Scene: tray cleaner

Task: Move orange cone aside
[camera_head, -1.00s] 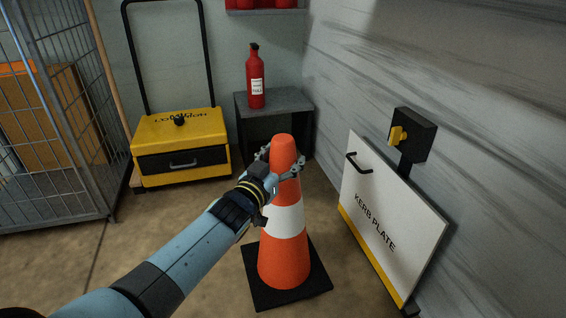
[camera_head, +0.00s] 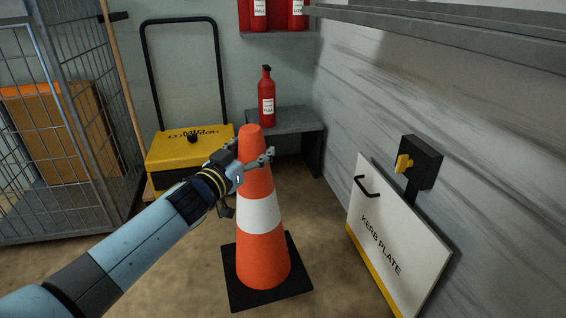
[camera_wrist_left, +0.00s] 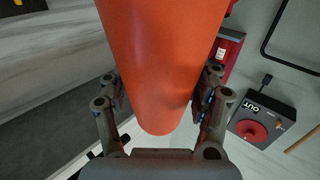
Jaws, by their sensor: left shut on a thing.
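The orange cone (camera_head: 265,255) has a white band and a square black base, and stands about upright in the middle of the head view. My left gripper (camera_head: 256,160) is shut on the cone's upper part, a little below its rounded tip. In the left wrist view the orange cone (camera_wrist_left: 160,60) fills the space between the two fingers of my left gripper (camera_wrist_left: 162,105). The cone's base is outside the wrist view. Whether the base touches the floor is hard to tell. My right gripper is not in view.
A white kerb plate (camera_head: 385,245) leans at the right wall under a black box with a yellow knob (camera_head: 404,164). Behind are a grey stand (camera_head: 290,122) with a red bottle (camera_head: 267,100), a yellow trolley box (camera_head: 165,148) and a wire cage (camera_head: 50,200).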

